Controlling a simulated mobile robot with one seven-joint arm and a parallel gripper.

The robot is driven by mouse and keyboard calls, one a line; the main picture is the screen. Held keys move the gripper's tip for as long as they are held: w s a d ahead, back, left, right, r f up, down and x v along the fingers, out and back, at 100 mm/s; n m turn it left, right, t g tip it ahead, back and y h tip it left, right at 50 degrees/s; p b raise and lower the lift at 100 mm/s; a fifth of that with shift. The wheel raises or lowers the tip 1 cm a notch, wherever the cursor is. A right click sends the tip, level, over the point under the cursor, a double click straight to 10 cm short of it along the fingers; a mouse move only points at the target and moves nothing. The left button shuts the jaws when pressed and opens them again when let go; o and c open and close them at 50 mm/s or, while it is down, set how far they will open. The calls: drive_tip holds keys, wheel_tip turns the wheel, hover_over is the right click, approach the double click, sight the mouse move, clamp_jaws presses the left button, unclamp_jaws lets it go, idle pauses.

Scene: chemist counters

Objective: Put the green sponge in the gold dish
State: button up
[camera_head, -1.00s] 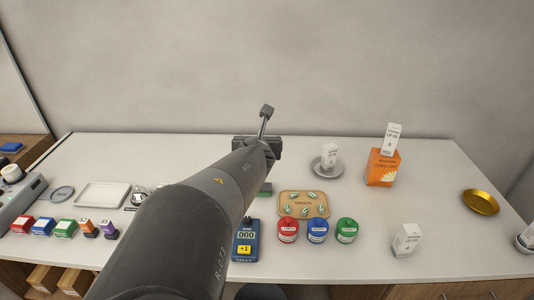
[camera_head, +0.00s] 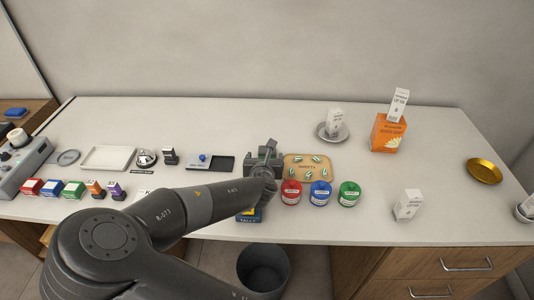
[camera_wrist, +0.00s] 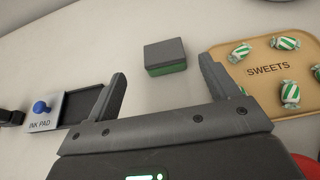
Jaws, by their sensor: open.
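The green sponge (camera_wrist: 166,57), a small block with a dark grey top and green side, lies on the counter in the wrist view, left of the sweets tray. My gripper (camera_wrist: 166,84) is open and empty, and the sponge shows ahead of it, between the lines of its two fingers. In the head view my gripper (camera_head: 264,156) is over the counter beside the sweets tray and hides the sponge. The gold dish (camera_head: 485,171) is a round, shallow, empty dish at the counter's right end, far from my gripper.
The sweets tray (camera_head: 307,168) is close on the right, with red (camera_head: 291,193), blue (camera_head: 320,195) and green (camera_head: 349,194) pots before it. An ink pad (camera_wrist: 72,110) is on the left. A white box (camera_head: 408,205) and an orange box (camera_head: 388,133) stand toward the dish.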

drive_tip(key=shift+x, duration=4.8)
drive_tip(key=shift+d, duration=0.15)
drive_tip(key=shift+c, duration=0.3)
drive_tip(key=c, duration=1.1)
drive_tip(key=shift+o, duration=0.2)
drive_tip(key=shift+r, duration=0.1)
wheel_tip(320, 180, up, 4)
drive_tip(key=shift+r, duration=0.1)
drive_tip(key=s+d+r, duration=0.3)
drive_tip(key=d+r, duration=0.3)
drive_tip(key=d, duration=0.5)
drive_tip(key=shift+d+r, duration=0.15)
drive_tip(key=shift+r, duration=0.15)
